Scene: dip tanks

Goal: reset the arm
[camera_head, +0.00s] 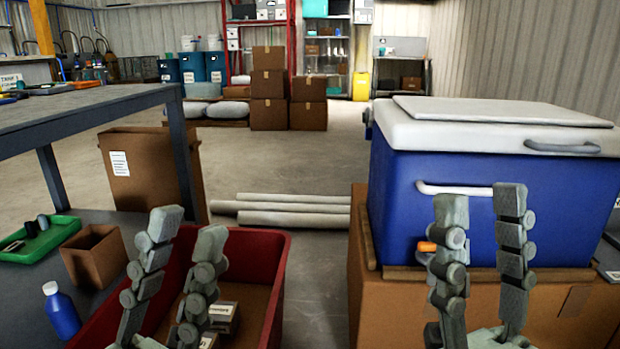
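My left gripper (187,226) is at the lower left, its two grey fingers upright and spread apart with nothing between the tips. It stands in front of and over a red bin (273,268). My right gripper (481,198) is at the lower right, its fingers also upright and apart. It is in front of a blue cooler (560,195) with a white lid. A small orange piece (427,247) shows beside its left finger; I cannot tell whether they touch. The lower parts of both grippers are cut off by the bottom edge.
The cooler stands on a cardboard box (385,300). A blue bottle (62,312), a small open brown box (95,256) and a green tray (62,232) are at the left. Pale pipes (290,208) lie on the floor behind. Open floor lies between bin and cooler.

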